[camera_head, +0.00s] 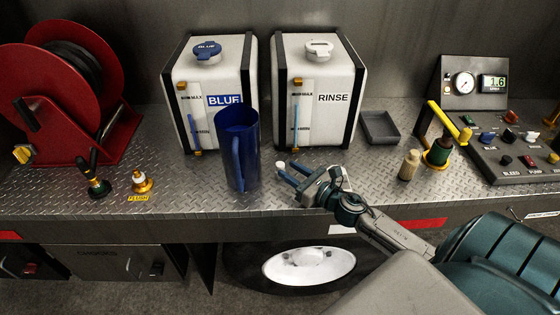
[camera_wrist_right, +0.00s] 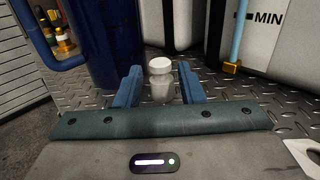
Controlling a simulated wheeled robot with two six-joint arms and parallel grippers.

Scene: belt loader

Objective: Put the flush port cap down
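The flush port cap (camera_wrist_right: 160,82) is a small white knob with a wide top and narrower neck. In the right wrist view it looks upright on the diamond-plate deck, between my right gripper's (camera_wrist_right: 158,92) two blue fingers, with a gap on each side. In the head view the cap (camera_head: 281,164) shows as a small white spot by the fingertips of my right gripper (camera_head: 287,172); its lower part is hidden. The brass flush port (camera_head: 141,182), labelled FLUSH, stands at the left of the deck. My left gripper is not in view.
A blue jug (camera_head: 238,150) stands just left of my right gripper. Behind are the BLUE tank (camera_head: 209,90) and the RINSE tank (camera_head: 318,95). A beige bottle (camera_head: 409,165), a grey tray (camera_head: 380,128) and a control panel (camera_head: 515,150) are right. A red hose reel (camera_head: 60,90) is far left.

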